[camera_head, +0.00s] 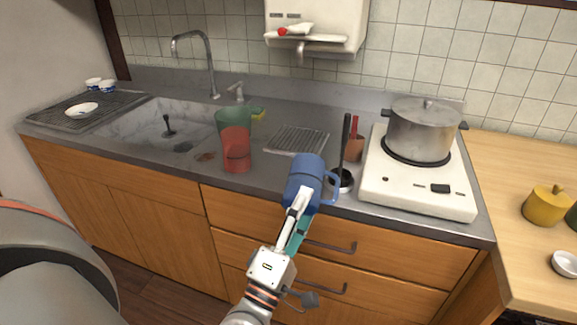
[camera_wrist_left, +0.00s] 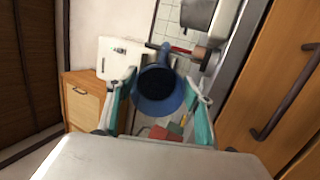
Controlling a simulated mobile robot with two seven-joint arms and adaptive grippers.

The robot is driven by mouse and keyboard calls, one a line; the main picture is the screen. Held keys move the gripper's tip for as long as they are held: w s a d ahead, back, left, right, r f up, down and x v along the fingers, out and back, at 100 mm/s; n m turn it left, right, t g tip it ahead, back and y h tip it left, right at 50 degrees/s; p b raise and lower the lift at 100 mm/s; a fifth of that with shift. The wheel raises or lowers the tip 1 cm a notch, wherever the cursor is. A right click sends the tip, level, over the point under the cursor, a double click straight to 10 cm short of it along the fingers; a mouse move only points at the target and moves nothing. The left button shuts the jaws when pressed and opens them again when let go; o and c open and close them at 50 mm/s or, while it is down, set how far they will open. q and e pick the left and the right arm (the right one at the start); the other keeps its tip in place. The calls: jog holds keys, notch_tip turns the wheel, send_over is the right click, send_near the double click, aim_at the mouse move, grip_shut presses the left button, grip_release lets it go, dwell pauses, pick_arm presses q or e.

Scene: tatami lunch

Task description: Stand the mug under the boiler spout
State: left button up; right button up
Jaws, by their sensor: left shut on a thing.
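The blue mug (camera_head: 305,176) is held at the front edge of the counter, with its handle on the right in the head view. My left gripper (camera_head: 300,205) is shut on the mug; in the left wrist view the mug (camera_wrist_left: 160,105) sits between the two teal-lined fingers, its dark opening showing. The white boiler (camera_head: 316,22) hangs on the tiled wall, and its spout (camera_head: 300,60) points down above the back of the counter. A ribbed metal grille (camera_head: 297,141) lies on the counter below the boiler. My right gripper does not show.
A white stove (camera_head: 415,195) bearing a grey pot (camera_head: 421,130) is at the right. The grille is bare.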

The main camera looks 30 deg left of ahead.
pick_arm(q)
jog(key=w+a+r+n+g+y+b, duration=0.1)
jog(key=w+a+r+n+g+y, duration=0.15)
jog(key=a+n+y, duration=0.8)
jog(key=w+a+f+n+g+h, duration=0.1)
jog(key=w+n, duration=0.1)
jog(key=n, duration=0.2)
jog(key=w+a+f+n+g+h+b, duration=0.1)
jog(key=w+f+n+g, duration=0.1)
jog(key=w+n, duration=0.1)
jog(key=w+f+n+g+h, duration=0.1)
jog(key=w+n, duration=0.1)
jog(key=n, duration=0.4)
jog(key=shift+w+a+f+g+h+b, duration=0.2)
jog(key=shift+w+a+g+h+b, duration=0.1)
jog(key=shift+w+a, duration=0.1)
jog(key=o, duration=0.6)
jog(key=shift+r, duration=0.1)
jog(key=c, duration=0.8)
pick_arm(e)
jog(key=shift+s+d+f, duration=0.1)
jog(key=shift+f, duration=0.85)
